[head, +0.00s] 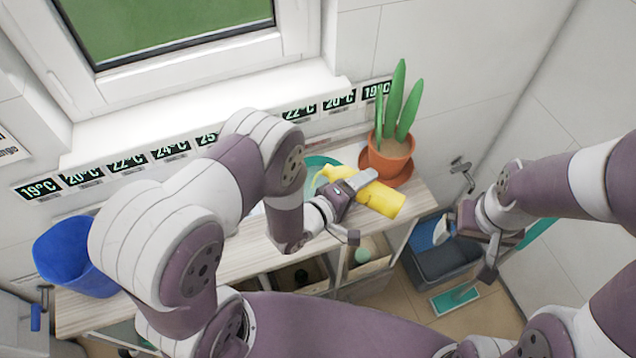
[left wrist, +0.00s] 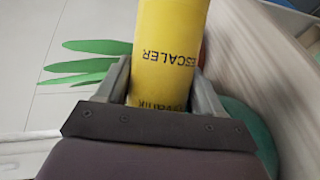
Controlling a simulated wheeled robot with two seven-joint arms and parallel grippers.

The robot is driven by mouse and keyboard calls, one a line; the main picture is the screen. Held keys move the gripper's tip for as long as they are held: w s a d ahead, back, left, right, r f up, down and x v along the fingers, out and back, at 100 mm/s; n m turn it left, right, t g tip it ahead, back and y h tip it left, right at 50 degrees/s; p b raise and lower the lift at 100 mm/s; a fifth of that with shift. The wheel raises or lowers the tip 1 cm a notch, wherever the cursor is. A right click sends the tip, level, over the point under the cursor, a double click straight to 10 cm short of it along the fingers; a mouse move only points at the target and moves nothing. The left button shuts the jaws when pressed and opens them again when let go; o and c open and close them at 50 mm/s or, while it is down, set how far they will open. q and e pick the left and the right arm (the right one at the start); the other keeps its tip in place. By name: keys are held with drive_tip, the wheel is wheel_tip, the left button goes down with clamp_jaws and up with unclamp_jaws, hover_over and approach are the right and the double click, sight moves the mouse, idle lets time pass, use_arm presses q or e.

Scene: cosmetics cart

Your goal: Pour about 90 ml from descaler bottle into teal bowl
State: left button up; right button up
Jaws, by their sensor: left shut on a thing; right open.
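The yellow descaler bottle (head: 385,200) is held in my left gripper (head: 359,190), above the cart top. It lies tilted far over, close to horizontal, with its nozzle end to the left and its base to the right. In the left wrist view the bottle (left wrist: 168,50) sits between both fingers (left wrist: 160,90), its label partly readable. The teal bowl (head: 316,161) stands behind the nozzle, mostly hidden by the bottle and my arm; its edge shows in the left wrist view (left wrist: 246,125). No liquid stream is discernible. My right gripper (head: 463,250) is open and empty, off the cart's right side.
A potted plant (head: 390,150) in a terracotta pot stands close behind the bottle. A blue bucket (head: 70,255) is at the cart's left end. Open compartments (head: 372,268) lie below the top. A dark bin (head: 445,262) stands on the floor at right.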

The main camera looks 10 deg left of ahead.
use_arm(q)
drive_tip(key=shift+n, duration=0.3)
idle(1.9)
